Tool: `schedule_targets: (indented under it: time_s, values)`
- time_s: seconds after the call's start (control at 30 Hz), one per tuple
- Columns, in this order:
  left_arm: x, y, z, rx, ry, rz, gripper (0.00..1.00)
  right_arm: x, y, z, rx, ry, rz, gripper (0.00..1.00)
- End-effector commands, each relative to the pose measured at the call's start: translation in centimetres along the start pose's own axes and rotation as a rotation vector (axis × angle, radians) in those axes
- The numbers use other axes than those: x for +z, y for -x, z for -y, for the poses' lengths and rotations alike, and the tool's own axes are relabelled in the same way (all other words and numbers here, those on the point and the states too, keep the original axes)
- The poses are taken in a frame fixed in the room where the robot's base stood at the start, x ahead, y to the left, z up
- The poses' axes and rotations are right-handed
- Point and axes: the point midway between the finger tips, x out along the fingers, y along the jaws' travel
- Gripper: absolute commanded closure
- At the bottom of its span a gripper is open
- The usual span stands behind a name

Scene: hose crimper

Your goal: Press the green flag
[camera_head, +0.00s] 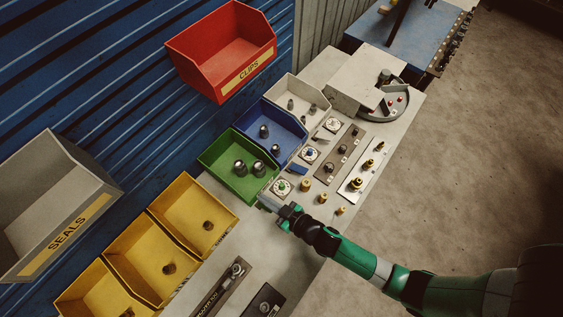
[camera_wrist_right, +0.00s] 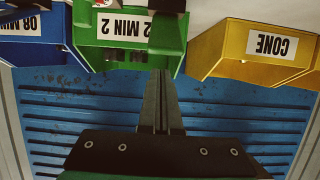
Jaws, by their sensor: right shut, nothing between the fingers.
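A small white square plate with a green centre (camera_head: 281,187) lies on the light bench in the head view, in front of the green bin; I take it to be the green flag. My right gripper (camera_head: 266,203) is beside it, just below and left in the picture, with its fingers together and empty. I cannot tell whether it touches the plate. In the right wrist view the closed fingers (camera_wrist_right: 160,78) point toward the green bin's labelled front, and the green flag cannot be made out. My left gripper is out of view.
The green bin (camera_head: 211,153) holds metal fittings. A blue-centred plate (camera_head: 309,154) and another white plate (camera_head: 333,125) are further along the bench. Brass fittings (camera_head: 305,185) stand nearby. Yellow bins (camera_head: 161,218) line the left; the grey crimper (camera_head: 366,83) stands at the back.

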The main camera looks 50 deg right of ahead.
Motion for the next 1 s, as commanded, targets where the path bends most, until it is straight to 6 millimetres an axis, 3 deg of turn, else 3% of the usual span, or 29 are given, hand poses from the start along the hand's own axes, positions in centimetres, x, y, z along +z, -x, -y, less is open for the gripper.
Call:
schedule_targets:
  time_s: [0.03,0.07,0.13,0.3,0.5,1.0]
  values:
    - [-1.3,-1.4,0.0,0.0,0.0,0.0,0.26,-2.0,0.2,-0.1,0.002,0.0,-0.002,1.0]
    - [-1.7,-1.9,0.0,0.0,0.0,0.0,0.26,-2.7,0.1,-0.1,0.003,-0.001,-0.002,1.0]
    - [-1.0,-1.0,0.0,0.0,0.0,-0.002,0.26,-1.2,2.0,-0.1,0.001,0.0,0.002,1.0]
    - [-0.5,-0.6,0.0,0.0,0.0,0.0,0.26,-0.9,6.0,0.0,0.0,0.002,0.001,1.0]
    - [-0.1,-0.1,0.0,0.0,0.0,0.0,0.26,-0.8,9.1,0.0,0.0,0.001,0.001,1.0]
    - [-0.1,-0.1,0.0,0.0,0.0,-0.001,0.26,-1.1,9.9,-0.1,0.002,0.0,0.0,1.0]
